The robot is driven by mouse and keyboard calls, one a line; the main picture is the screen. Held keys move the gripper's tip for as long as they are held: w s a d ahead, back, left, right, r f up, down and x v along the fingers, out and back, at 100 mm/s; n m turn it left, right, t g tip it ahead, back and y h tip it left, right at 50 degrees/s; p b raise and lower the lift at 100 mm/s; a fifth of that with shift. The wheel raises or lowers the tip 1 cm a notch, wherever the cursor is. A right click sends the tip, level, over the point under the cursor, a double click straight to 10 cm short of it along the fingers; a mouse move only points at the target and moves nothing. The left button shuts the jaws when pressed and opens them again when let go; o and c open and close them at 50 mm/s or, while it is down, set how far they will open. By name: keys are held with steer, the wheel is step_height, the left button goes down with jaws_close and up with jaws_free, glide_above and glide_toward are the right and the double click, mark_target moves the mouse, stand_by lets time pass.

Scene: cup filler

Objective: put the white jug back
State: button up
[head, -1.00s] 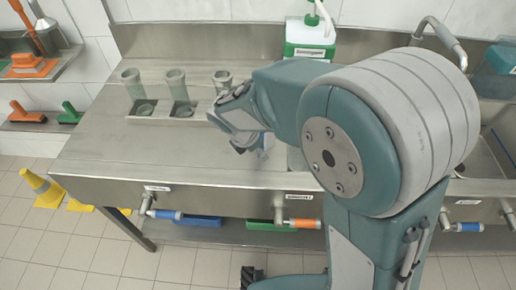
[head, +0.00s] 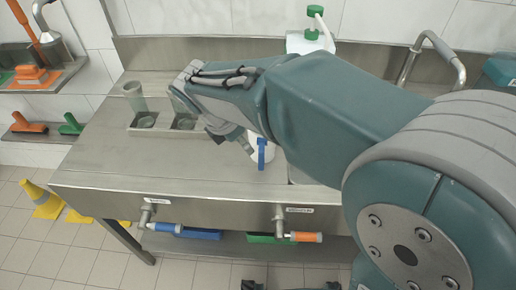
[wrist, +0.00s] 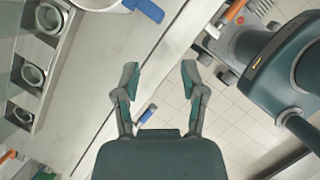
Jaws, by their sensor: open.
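The white jug (head: 270,150) with a blue handle (head: 262,153) stands on the steel counter, just right of my gripper in the head view. My arm hides much of it. In the wrist view part of the white jug (wrist: 98,3) and its blue handle (wrist: 147,10) show at the top edge. My gripper (wrist: 159,72) is open in the wrist view, with nothing between its fingers. The handle lies beyond the fingertips, apart from them. In the head view my gripper (head: 245,140) is partly hidden by its own wrist.
Clear cups (head: 134,97) stand in a steel holder (head: 143,131) at the counter's back left. A white bottle with a green pump (head: 314,12) is behind my arm. Taps with blue (head: 167,229) and orange (head: 305,237) handles stick out in front. The counter's front left is clear.

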steer(key=s+d+r+m+t+y, duration=0.1)
steer(key=s+d+r+m, duration=0.1)
steer(key=s+d+m, duration=0.5)
steer(key=s+d+r+m+t+y, duration=0.1)
steer(key=s+d+r+m+y, duration=0.1)
steer(key=s+d+m, duration=0.5)
steer(key=d+m, duration=0.6)
steer(key=m, duration=0.5)
steer(key=shift+s+r+t+y, duration=0.2)
steer(key=shift+s+t+y, duration=0.1)
steer(key=shift+t, duration=0.1)
steer(key=shift+w+d, duration=0.1)
